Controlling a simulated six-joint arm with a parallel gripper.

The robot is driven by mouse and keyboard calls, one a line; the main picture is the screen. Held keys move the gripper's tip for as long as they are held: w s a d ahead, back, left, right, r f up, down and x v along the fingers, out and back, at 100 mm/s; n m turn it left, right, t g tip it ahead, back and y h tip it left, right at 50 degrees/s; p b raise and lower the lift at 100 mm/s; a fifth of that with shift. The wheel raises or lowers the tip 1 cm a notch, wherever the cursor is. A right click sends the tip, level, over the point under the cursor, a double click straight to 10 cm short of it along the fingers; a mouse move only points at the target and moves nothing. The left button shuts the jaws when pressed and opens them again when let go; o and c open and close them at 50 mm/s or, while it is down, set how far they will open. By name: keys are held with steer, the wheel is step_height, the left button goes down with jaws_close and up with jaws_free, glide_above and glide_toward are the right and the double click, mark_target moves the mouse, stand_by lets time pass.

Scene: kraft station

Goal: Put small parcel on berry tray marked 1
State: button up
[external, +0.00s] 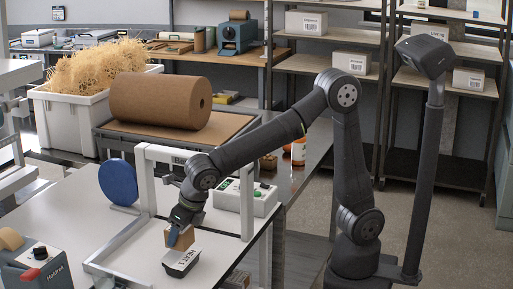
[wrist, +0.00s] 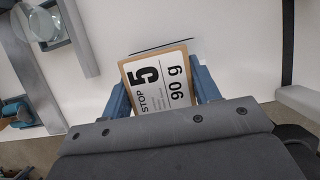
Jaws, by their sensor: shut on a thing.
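My gripper (external: 179,234) points down over the white table and is shut on a small brown parcel (external: 185,240). In the wrist view the parcel (wrist: 157,80) sits between the blue fingers of my gripper (wrist: 161,92), its white label up, reading "STOP 5" and "90 g". A black tray with a white top (external: 181,263) lies on the table just below and in front of the parcel; its lettering is small and seems to end in 1. In the external view the parcel's lower edge is close to the tray; I cannot tell if they touch. The tray is not clearly seen in the wrist view.
A white frame (external: 147,200) stands around the work area. A tape dispenser (external: 38,268) is at front left. A brown paper roll (external: 160,102) and a straw-filled bin (external: 75,122) stand farther back.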

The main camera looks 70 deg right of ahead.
mark_target(181, 243)
steer(key=shift+f, duration=1.75)
steer(key=shift+f, duration=0.15)
steer(key=o, duration=1)
steer(key=v, duration=1.2)
